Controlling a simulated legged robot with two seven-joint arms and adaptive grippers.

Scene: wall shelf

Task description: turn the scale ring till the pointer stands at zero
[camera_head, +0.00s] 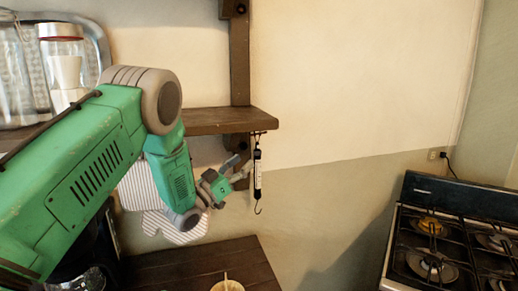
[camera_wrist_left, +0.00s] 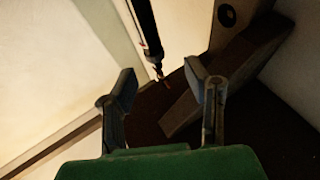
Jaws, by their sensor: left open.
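A slim black hanging scale (camera_head: 258,173) with a pale label hangs upright below the end of the wooden shelf (camera_head: 222,119), its open hook at the bottom. In the left wrist view the scale (camera_wrist_left: 146,28) is a dark rod whose narrow end lies beyond and between my fingertips. My left gripper (camera_head: 240,172) is open just left of the scale's body in the head view. In the left wrist view its two fingers (camera_wrist_left: 160,82) stand apart with nothing held. The scale ring, pointer and zero mark are too small to read. My right gripper is not in view.
A shelf bracket (camera_head: 240,55) rises above the shelf. A dark wooden table (camera_head: 205,267) with a pale bowl (camera_head: 228,286) stands below. A gas stove (camera_head: 455,245) is at the right. The wall right of the scale is free.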

